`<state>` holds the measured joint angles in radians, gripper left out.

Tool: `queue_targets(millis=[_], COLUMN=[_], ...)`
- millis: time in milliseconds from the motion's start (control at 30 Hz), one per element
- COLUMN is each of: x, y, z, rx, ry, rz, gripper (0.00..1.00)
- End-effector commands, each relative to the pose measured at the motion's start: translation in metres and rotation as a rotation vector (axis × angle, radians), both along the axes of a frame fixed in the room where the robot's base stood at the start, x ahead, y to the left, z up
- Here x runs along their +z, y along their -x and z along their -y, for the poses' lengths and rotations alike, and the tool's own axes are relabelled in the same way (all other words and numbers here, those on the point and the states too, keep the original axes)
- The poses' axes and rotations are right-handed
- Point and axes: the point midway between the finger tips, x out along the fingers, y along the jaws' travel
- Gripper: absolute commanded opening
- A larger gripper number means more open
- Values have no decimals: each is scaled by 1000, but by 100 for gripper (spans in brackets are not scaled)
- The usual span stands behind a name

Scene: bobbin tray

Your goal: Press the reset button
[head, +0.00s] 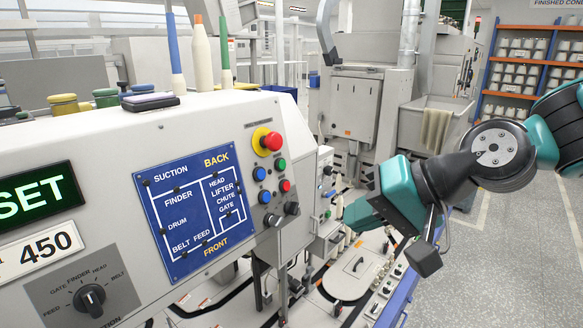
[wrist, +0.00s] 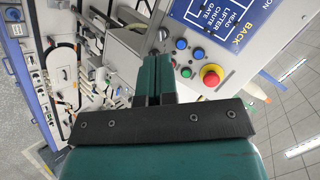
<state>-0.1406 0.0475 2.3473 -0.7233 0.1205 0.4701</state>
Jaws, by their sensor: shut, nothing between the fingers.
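A cluster of buttons sits on the cream machine panel. It has a red mushroom button on a yellow base (head: 270,141), two blue buttons (head: 259,173), a green button (head: 281,164) and a smaller red button (head: 285,186). No readable label marks one as reset.
Two black knobs (head: 291,208) sit below the buttons. A blue diagram plate (head: 200,212) and a green display ending in "SET" (head: 30,198) are to the left. Cones and spools stand on top. Machinery (head: 350,278) lies below my gripper; open floor is at right.

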Motion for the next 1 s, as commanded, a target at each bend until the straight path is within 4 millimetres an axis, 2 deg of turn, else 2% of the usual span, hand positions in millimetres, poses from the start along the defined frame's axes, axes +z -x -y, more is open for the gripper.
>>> queue_targets(millis=[33,100,200,300,767,1000], x=[0,6,12,16,19,12], y=[-30,-64,-99,-117,-124,-146], z=[-3,-5,-1,3,0,-30], rx=[-99,-220,-343,-406,-422,-420], ry=[-113,-269,-443,-542,-571,-568], rz=[-23,-50,-85,-106,-111,-113], gripper=[0,0,0,0,0,0])
